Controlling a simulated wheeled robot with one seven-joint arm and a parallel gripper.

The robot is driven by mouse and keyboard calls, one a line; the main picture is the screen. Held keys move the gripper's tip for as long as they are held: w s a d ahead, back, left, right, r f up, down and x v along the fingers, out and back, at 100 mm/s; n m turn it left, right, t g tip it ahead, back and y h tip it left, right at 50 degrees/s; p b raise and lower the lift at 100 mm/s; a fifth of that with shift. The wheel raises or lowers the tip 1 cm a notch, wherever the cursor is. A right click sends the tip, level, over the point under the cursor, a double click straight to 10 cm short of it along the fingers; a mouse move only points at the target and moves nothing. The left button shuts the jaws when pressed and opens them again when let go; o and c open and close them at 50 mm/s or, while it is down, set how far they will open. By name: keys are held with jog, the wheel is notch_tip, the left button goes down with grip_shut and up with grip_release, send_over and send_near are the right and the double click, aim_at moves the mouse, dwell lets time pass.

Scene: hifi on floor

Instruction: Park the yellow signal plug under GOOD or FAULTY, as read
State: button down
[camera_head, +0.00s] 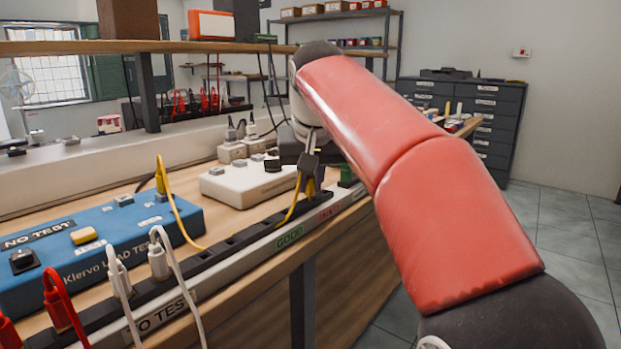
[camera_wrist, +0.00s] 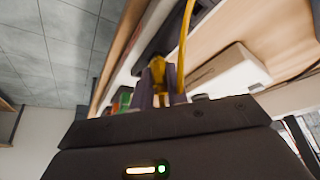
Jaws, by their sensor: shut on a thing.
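My gripper (camera_head: 309,172) is shut on a yellow plug (camera_head: 311,188), over the dark slotted rail (camera_head: 215,252) near the red-lettered label (camera_head: 329,212), which is partly hidden and too small to read surely. In the wrist view the yellow plug (camera_wrist: 157,72) sits between my fingers (camera_wrist: 161,90); I cannot tell whether it is seated in a slot. The green GOOD label (camera_head: 289,236) is on the rail's front, left of my gripper. The blue lead tester (camera_head: 120,243) has a dark panel reading NO TEST (camera_head: 38,235). Another yellow plug (camera_head: 161,180) stands at the tester's back.
White plugs (camera_head: 158,258) and red plugs (camera_head: 58,307) stand in the rail at the near left, by a NO TEST label (camera_head: 155,314). A white box (camera_head: 245,183) lies behind the rail. Yellow cable (camera_head: 180,215) loops over the bench. The bench front edge is at right.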

jog(key=shift+f, duration=0.25)
dwell(0.6)
jog(key=c, duration=1.3)
grip_release()
jog(key=w+r+p+v, duration=0.1)
jog(key=p+v, duration=0.4)
jog(key=v, duration=0.7)
jog(key=shift+w, duration=0.5)
jog(key=shift+a+r, duration=0.1)
